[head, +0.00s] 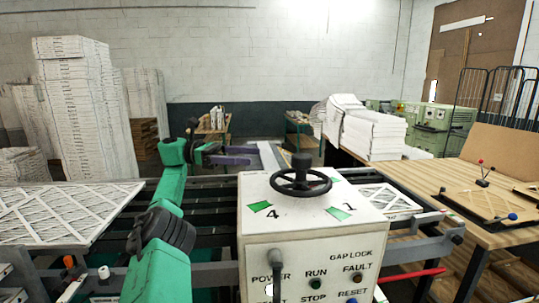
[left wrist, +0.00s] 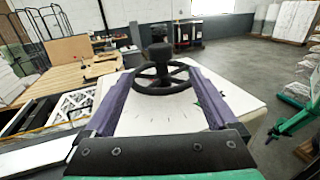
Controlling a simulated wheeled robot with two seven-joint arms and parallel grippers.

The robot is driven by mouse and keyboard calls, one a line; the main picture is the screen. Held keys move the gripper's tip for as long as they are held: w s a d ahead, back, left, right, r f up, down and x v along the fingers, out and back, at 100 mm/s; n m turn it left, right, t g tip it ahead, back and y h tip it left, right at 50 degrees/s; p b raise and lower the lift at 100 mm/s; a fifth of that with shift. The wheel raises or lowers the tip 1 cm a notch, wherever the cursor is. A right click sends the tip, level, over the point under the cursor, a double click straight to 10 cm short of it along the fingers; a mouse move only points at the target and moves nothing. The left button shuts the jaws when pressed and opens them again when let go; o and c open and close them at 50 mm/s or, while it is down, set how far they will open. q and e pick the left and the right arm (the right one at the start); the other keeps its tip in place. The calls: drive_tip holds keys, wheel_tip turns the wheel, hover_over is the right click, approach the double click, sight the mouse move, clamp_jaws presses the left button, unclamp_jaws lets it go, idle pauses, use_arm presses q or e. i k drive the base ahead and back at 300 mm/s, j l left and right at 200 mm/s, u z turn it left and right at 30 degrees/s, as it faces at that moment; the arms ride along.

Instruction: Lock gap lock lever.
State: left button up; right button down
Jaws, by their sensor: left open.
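A white control box (head: 310,220) stands in the front middle, with a black handwheel (head: 300,182) and knob on top. Its face carries the words GAP LOCK near the right edge. A red bar (head: 415,275) sticks out low at the box's right side; I cannot tell for sure whether it is the gap lock lever. My left gripper (head: 252,155) is open and empty, up behind and left of the handwheel. In the left wrist view the purple fingers frame the handwheel (left wrist: 160,88) without visible contact. My right gripper is out of view.
A wooden bench (head: 480,190) stands at the right, with a small red-and-blue-knobbed device on it. Dark machine rails run behind the box. White stacks (head: 82,110) stand further back.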

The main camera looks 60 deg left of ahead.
sight(275, 264)
drive_tip(key=k+j, duration=0.7)
drive_tip(key=k, duration=0.2)
